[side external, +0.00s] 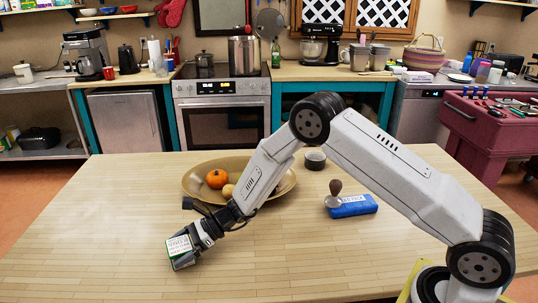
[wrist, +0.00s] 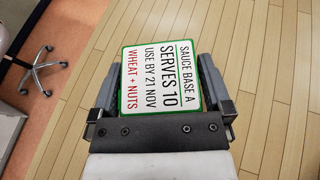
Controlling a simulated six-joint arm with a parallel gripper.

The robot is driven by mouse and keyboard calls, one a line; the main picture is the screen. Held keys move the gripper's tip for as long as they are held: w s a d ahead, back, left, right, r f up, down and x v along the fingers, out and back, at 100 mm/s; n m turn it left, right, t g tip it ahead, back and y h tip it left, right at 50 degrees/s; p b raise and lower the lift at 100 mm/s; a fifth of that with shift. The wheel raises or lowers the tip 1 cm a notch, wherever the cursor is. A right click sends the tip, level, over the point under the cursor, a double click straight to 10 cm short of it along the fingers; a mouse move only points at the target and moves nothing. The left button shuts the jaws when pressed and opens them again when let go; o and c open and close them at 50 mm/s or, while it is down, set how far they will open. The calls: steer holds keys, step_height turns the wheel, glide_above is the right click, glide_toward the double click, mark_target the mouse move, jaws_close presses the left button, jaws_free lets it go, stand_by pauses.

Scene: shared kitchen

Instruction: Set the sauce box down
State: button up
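The sauce box (side external: 179,246) is white with a green edge, at the left front of the wooden table. In the wrist view, the sauce box (wrist: 160,75) shows a label reading "Sauce Base A, serves 10, use by 21 Nov, wheat + nuts". My gripper (side external: 184,261) is shut on it, with one finger on each side in the wrist view. The box is low near the tabletop (side external: 110,215). I cannot tell whether it touches the table, as its underside is hidden.
A shallow tan bowl (side external: 195,189) with an orange pumpkin (side external: 217,179) and a pale round item (side external: 228,190) is behind my gripper. A blue box (side external: 356,206), a wooden-knobbed stamp-like tool (side external: 335,194) and a small dark round container (side external: 315,159) are further right. The table's left and front are clear.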

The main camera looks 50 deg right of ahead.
steer(key=shift+d+r, duration=0.1)
steer(key=shift+r, duration=0.1)
steer(key=v, duration=1.2)
stand_by(0.5)
